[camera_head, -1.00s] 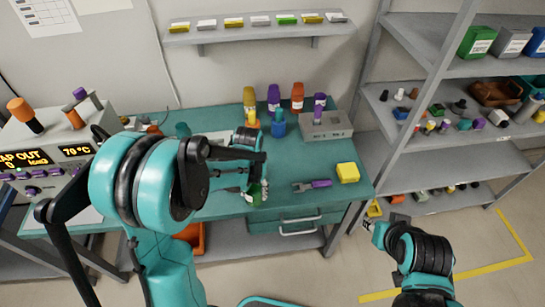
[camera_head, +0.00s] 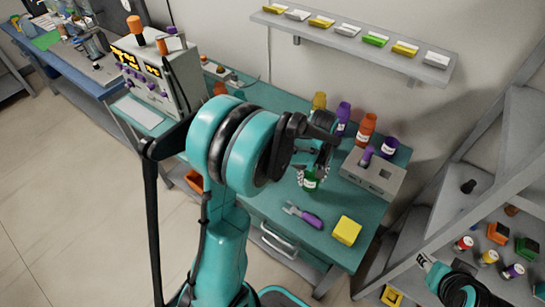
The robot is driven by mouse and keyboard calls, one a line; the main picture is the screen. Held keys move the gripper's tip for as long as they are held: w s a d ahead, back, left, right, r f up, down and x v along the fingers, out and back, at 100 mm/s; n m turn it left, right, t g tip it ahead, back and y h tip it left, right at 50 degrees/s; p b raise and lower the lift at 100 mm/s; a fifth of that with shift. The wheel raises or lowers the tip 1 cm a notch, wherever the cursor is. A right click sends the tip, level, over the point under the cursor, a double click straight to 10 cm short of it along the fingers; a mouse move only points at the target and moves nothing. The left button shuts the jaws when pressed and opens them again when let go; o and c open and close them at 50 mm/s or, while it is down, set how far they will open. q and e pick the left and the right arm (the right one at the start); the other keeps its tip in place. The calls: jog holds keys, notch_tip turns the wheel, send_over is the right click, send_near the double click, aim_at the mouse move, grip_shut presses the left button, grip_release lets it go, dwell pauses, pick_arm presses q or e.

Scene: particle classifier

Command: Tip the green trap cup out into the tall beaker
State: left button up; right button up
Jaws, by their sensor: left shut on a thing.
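My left gripper (camera_head: 317,168) is over the teal workbench (camera_head: 268,200), its fingers around a green cup (camera_head: 310,182) with a white label. My arm hides part of the fingers and the cup's upper part. The cup looks roughly upright; I cannot tell whether it touches the bench. I cannot make out a tall beaker; my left arm covers part of the bench. My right gripper (camera_head: 428,264) is at the lower right by the shelves, and its fingers are too unclear to judge.
A purple-handled fork-like tool (camera_head: 304,215) and a yellow block (camera_head: 346,231) lie near the bench's front. A grey block with holes (camera_head: 372,176) and several coloured bottles (camera_head: 365,130) stand at the back. An instrument (camera_head: 158,72) is at left, shelving (camera_head: 480,200) at right.

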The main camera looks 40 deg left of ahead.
pick_arm(q)
jog(key=w+a+r+n, duration=0.2)
jog(key=w+a+n, duration=0.2)
jog(key=n, duration=1.3)
jog(key=shift+a+r+n, duration=0.25)
jog(key=shift+a+n, duration=0.05)
jog(key=shift+a, duration=0.6)
jog(key=shift+d, duration=0.1)
